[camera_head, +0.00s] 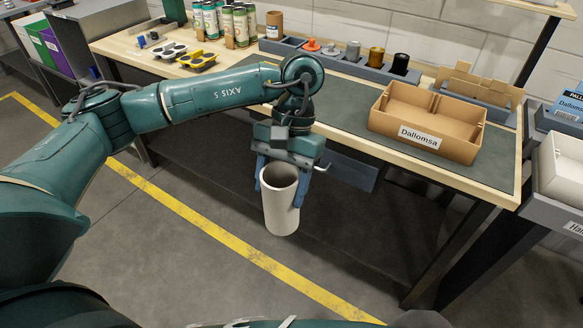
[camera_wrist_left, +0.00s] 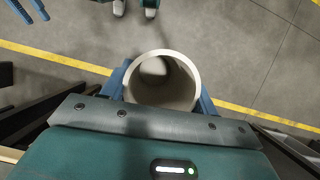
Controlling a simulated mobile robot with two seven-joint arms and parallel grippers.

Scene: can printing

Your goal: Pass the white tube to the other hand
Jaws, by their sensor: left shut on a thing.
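The white tube (camera_head: 281,198) hangs roughly upright in front of the workbench, its open top facing up. My left gripper (camera_head: 280,186) is shut on it, with a blue finger on each side. In the left wrist view, the tube (camera_wrist_left: 162,82) shows its round rim and hollow inside between the blue fingers. Two blue fingers, apart and empty, show at the top left of that view; they look like my right gripper (camera_wrist_left: 28,11), well away from the tube. The right gripper does not show clearly in the head view.
The workbench (camera_head: 350,138) stands behind the tube. It carries a cardboard box labelled Dallomsa (camera_head: 425,122), a grey rack (camera_head: 340,64) with coloured spools, and several cans at the back. A yellow line (camera_head: 215,232) crosses the floor. The space around the tube is free.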

